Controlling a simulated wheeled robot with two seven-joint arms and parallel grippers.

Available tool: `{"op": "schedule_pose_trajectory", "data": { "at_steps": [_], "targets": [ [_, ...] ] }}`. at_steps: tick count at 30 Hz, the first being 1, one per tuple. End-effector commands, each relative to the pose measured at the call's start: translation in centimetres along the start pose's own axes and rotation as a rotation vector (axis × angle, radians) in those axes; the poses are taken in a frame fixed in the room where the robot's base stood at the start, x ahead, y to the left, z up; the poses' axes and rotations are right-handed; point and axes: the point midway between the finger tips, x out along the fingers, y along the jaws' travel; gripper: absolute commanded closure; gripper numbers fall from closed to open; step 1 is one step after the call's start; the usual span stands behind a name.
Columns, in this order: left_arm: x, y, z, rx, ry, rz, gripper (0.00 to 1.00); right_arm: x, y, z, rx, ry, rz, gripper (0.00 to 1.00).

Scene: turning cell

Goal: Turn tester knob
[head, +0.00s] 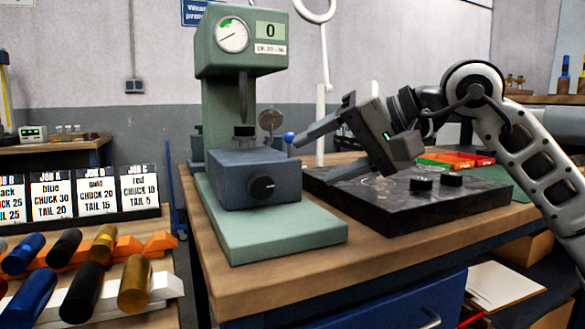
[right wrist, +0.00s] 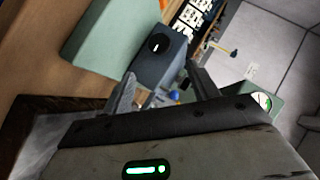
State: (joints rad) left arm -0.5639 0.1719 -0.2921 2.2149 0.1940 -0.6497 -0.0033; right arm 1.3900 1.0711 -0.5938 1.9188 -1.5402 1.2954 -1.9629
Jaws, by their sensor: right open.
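The tester (head: 222,110) is a tall green machine with a round dial and a display reading 0. Its black round knob (head: 262,187) sits on the front of the blue-grey lower block, with a light mark on its face. The knob also shows in the right wrist view (right wrist: 157,44), beyond and roughly between the fingertips. My right gripper (head: 314,160) is open and empty, to the right of the block and apart from the knob. Its two fingers point left toward the tester. A blue ball-ended lever (head: 288,137) is close to the upper finger. My left gripper is not in view.
A dark granite plate (head: 375,195) with black pucks (head: 421,183) lies under my right gripper. The tester's green base (head: 275,236) reaches toward the bench's front edge. At left, coloured cylinders (head: 135,284) rest in racks before job cards (head: 96,193).

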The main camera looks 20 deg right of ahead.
Motion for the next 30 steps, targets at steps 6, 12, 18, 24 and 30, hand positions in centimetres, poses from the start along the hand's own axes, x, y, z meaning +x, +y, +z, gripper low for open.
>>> {"op": "schedule_pose_trajectory", "data": {
  "at_steps": [6,12,18,24,30],
  "targets": [
    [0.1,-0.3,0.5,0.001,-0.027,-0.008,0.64,-4.0,0.0,-0.1,0.001,0.002,0.001,0.4],
    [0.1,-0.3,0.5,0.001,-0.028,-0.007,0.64,-5.3,0.0,0.0,-0.001,0.0,0.001,0.4],
    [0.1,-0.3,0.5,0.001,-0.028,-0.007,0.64,-5.4,0.0,0.0,-0.001,0.0,0.0,0.4],
    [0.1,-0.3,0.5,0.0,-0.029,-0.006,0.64,-5.3,0.0,0.0,0.0,0.0,0.0,0.4],
    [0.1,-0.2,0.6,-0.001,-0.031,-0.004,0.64,-5.3,0.0,0.0,0.0,0.0,0.0,0.4]
  ]
}}
